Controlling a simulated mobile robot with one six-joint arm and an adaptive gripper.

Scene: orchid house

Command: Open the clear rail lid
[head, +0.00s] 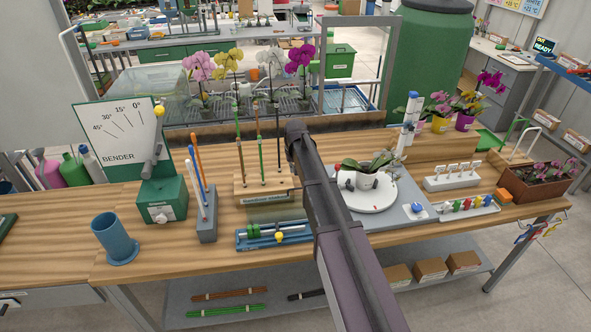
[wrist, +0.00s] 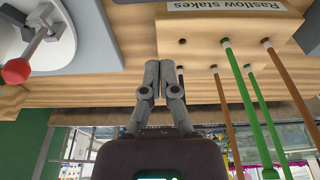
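A blue rail unit (head: 262,240) lies at the front of the wooden bench in the head view, carrying a silver rod and a yellow knob (head: 279,236). A faint clear panel (head: 275,213), apparently the rail lid, shows just behind the rod; its exact angle is hard to tell. My arm passes right of the rail, and my gripper's fingers cannot be made out in the head view. In the wrist view my gripper (wrist: 160,66) has its fingers together with nothing between them, near the stake block (wrist: 225,38). The rail is not in the wrist view.
Tall stakes rise from the wooden block (head: 252,190) behind the rail. A blue-grey holder with rods (head: 207,226) and the green bender (head: 163,200) stand left. The white turntable (head: 372,200) with a potted orchid is right of my arm. Bare bench lies around the blue cup (head: 115,238).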

